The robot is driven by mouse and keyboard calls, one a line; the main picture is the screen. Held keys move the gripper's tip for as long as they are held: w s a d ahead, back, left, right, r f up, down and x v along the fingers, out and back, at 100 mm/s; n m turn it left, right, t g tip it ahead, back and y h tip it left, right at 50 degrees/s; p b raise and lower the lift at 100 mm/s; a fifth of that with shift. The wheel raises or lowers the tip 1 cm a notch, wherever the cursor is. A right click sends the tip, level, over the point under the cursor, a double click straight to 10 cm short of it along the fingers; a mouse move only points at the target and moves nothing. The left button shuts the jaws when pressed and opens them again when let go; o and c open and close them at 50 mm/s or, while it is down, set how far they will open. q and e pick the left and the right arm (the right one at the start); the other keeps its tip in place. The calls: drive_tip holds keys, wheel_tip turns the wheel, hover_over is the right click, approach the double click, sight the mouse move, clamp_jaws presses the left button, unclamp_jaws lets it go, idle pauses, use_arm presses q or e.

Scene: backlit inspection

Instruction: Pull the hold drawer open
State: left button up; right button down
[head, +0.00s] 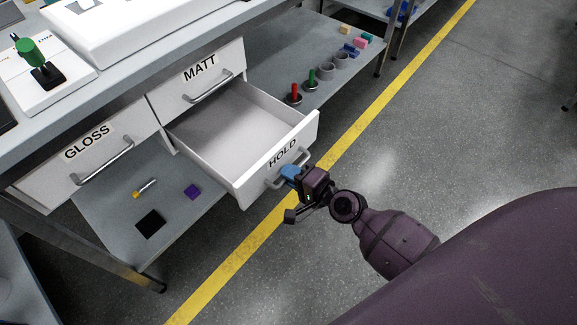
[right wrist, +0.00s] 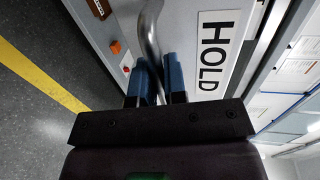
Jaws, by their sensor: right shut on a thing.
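The white hold drawer (head: 240,128) is pulled well out from under the bench in the head view, and its inside looks empty. Its front carries the label HOLD and a grey bar handle (head: 272,182). My right gripper (head: 290,173) is shut on this handle. In the right wrist view the blue fingers of the right gripper (right wrist: 160,85) are on both sides of the curved handle (right wrist: 150,35), beside the HOLD label (right wrist: 212,55). My left gripper is not in the head view.
The MATT drawer (head: 203,88) and GLOSS drawer (head: 88,165) are closed. The lower shelf (head: 115,195) bears a small torch-like item, a purple block and a black square. Red and green pegs, grey cups and coloured blocks stand farther along. Open floor (head: 440,130) lies to the right.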

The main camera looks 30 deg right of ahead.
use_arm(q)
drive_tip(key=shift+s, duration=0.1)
use_arm(e)
drive_tip(key=c, duration=1.2)
unclamp_jaws()
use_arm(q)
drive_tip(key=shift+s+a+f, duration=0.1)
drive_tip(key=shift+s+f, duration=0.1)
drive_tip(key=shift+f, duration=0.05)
use_arm(e)
drive_tip(key=shift+s, duration=0.1)
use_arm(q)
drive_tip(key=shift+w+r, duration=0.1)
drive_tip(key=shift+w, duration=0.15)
use_arm(e)
drive_tip(key=v, duration=1)
drive_tip(key=shift+s, duration=0.25)
drive_tip(key=shift+d, duration=0.1)
